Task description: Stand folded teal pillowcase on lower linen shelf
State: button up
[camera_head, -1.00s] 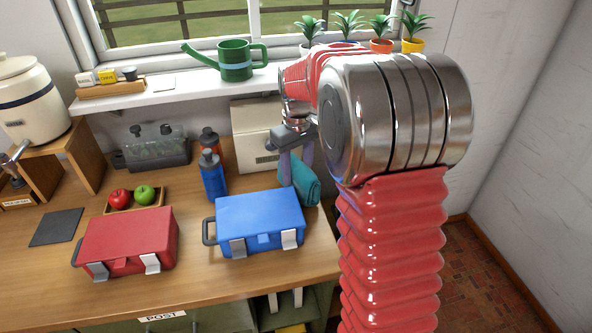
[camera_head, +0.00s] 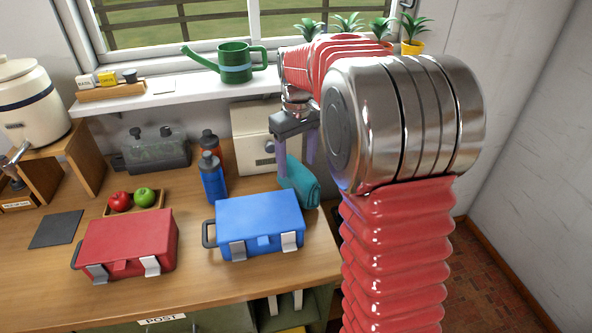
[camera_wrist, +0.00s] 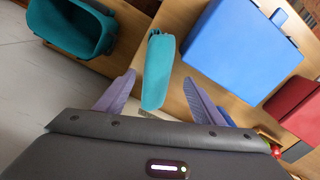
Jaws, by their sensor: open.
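The folded teal pillowcase (camera_head: 302,186) lies on the wooden counter behind the right end of the blue case. In the wrist view the pillowcase (camera_wrist: 158,70) shows as a narrow teal strip between the two fingers. My gripper (camera_head: 296,165) is open above and around the pillowcase, pointing down, with its fingers (camera_wrist: 160,95) on either side and apart from it in the wrist view. The lower linen shelf cannot be made out for certain; green-sided compartments (camera_head: 325,300) show under the counter, partly hidden by my arm.
The blue case (camera_head: 258,222) stands close in front of the pillowcase, the red case (camera_head: 128,242) to its left. Bottles (camera_head: 212,178) and a cream box (camera_head: 252,138) stand behind. A dark teal bin (camera_wrist: 68,26) shows at upper left in the wrist view.

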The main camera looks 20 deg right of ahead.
notch_tip(320, 180, up, 8)
dwell(0.4)
dwell(0.4)
jog(key=s+a+r+m+t, duration=0.1)
jog(key=s+a+t, duration=0.1)
jog(key=s+a, duration=0.35)
jog(key=s+a+r+t, duration=0.1)
jog(key=s+a, duration=0.2)
jog(key=s, duration=0.6)
jog(key=s+a+f+t, duration=0.1)
jog(key=s+a+f, duration=0.1)
jog(key=s, duration=0.3)
jog(key=s+a+f+m+t, duration=0.1)
jog(key=s+f, duration=0.2)
jog(key=s, duration=0.2)
jog(key=shift+s+a+f+t, duration=0.25)
jog(key=shift+s+a+t, duration=0.05)
jog(key=shift+s+a, duration=0.1)
